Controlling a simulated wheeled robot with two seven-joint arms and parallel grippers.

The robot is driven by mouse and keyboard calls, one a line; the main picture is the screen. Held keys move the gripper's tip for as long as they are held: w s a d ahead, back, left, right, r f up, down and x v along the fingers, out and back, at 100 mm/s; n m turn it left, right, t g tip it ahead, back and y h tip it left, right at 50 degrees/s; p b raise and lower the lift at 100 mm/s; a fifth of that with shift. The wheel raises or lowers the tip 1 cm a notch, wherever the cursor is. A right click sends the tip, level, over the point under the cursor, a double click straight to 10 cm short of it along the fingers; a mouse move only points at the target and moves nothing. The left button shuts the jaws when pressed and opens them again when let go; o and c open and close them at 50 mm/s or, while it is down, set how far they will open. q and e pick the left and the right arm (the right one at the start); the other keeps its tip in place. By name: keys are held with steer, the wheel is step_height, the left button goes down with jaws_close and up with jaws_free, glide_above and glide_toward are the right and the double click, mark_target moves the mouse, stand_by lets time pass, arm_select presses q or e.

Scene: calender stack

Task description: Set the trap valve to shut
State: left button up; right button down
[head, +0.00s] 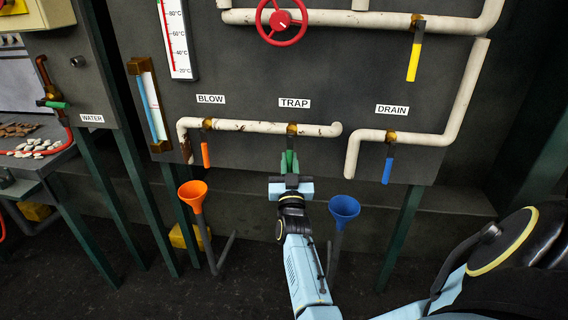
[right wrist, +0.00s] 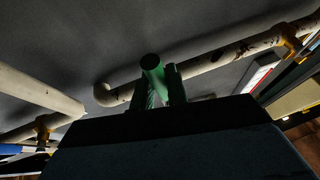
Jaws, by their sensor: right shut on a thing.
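The trap valve has a brass body (head: 292,128) on the white pipe under the TRAP label (head: 294,103). Its green handle (head: 289,160) hangs down from the body, in line with my right gripper. My right gripper (head: 290,176) is shut on the green handle and covers its lower part. In the right wrist view the green handle (right wrist: 152,72) stands up between the fingers, with the pipe behind it. My left gripper is not in view.
The blow valve's orange handle (head: 206,154) and the drain valve's blue handle (head: 387,170) hang on either side. Below stand an orange funnel (head: 193,194) and a blue funnel (head: 344,209). A red handwheel (head: 281,20) and a yellow handle (head: 414,62) are higher on the panel.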

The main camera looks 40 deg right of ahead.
stand_by(0.4)
steer(key=c, duration=1.4)
jaws_free()
steer(key=shift+w, duration=0.1)
